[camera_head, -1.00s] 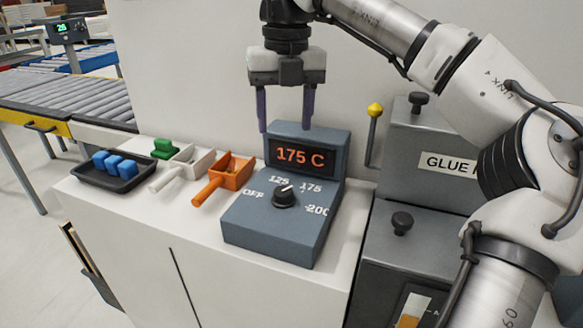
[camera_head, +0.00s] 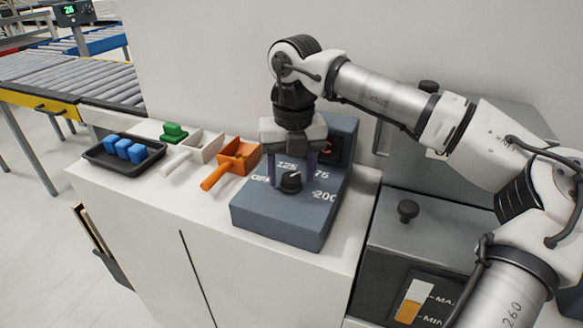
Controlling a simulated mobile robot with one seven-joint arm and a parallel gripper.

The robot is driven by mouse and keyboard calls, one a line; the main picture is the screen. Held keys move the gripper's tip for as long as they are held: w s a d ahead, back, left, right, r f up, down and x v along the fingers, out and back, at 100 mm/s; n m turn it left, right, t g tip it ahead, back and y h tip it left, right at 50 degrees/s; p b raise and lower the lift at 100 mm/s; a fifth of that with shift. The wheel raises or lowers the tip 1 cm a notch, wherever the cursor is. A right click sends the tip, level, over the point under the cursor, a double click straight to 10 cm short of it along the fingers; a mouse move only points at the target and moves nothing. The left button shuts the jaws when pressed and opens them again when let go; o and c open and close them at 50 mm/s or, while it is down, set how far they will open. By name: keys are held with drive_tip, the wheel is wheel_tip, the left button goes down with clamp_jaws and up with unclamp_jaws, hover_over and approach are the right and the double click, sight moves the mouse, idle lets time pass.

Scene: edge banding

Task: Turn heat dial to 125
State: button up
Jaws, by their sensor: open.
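The heat dial (camera_head: 291,182) is a black round knob on top of a grey-blue control box (camera_head: 280,222). White marks around it read OFF, 125, 175 and 200, partly covered by my gripper. My gripper (camera_head: 291,177) points down over the dial, its purple fingers apart, one to each side of the knob. I cannot tell whether the fingers touch it. The display (camera_head: 328,149) at the back of the box is mostly hidden behind my gripper, so its reading cannot be made out. The dial's pointer direction is unclear.
Left of the box are an orange scoop (camera_head: 237,157), a white scoop (camera_head: 190,154), a green block (camera_head: 173,132) and a black tray (camera_head: 106,162) with blue cubes. A grey glue unit (camera_head: 437,229) stands right. The counter front is clear.

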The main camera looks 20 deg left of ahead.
drive_tip(key=shift+c, duration=0.4)
drive_tip(key=c, duration=0.9)
drive_tip(key=shift+n, duration=0.3)
drive_tip(key=n, duration=1.1)
drive_tip(key=shift+a, duration=0.1)
drive_tip(key=o, duration=1)
